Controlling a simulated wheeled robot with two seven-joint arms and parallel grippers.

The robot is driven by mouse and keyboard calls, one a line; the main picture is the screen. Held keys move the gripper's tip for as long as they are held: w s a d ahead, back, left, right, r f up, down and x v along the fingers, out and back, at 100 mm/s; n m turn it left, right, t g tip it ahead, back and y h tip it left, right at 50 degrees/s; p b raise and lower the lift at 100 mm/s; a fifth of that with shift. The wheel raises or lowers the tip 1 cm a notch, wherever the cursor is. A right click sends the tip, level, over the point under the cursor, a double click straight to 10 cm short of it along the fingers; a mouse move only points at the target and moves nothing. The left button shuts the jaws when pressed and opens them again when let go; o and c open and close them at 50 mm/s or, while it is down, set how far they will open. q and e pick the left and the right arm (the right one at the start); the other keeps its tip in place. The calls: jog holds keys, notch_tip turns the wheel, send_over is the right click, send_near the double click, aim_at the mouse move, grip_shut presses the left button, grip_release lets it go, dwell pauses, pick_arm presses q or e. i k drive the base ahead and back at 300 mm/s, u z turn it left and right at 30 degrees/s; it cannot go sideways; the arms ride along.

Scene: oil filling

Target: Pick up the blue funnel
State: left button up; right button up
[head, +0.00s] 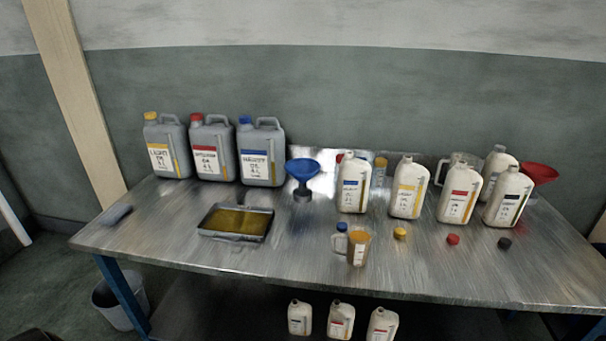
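The blue funnel (303,172) stands upright near the middle of the metal table, toward the back. Its wide bowl is on top and its lower end rests in or on a small dark base (303,195); I cannot tell which. It stands between the grey jug with the blue cap (262,155) and a white bottle with a blue label (354,185), apart from both. Neither of my grippers shows in the head view.
The metal table (180,225) also bears two more grey jugs, a tray of yellow liquid (236,222), a measuring cup (359,248), several white bottles, loose caps (453,239) and a red funnel (538,173). The front left is mostly clear. A bin (118,303) stands below.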

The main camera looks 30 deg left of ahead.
aim_at(302, 169)
jog(key=z, duration=0.1)
jog(key=k, duration=0.45)
jog(key=u, duration=0.85)
jog(key=i, duration=1.1)
jog(key=z, duration=0.6)
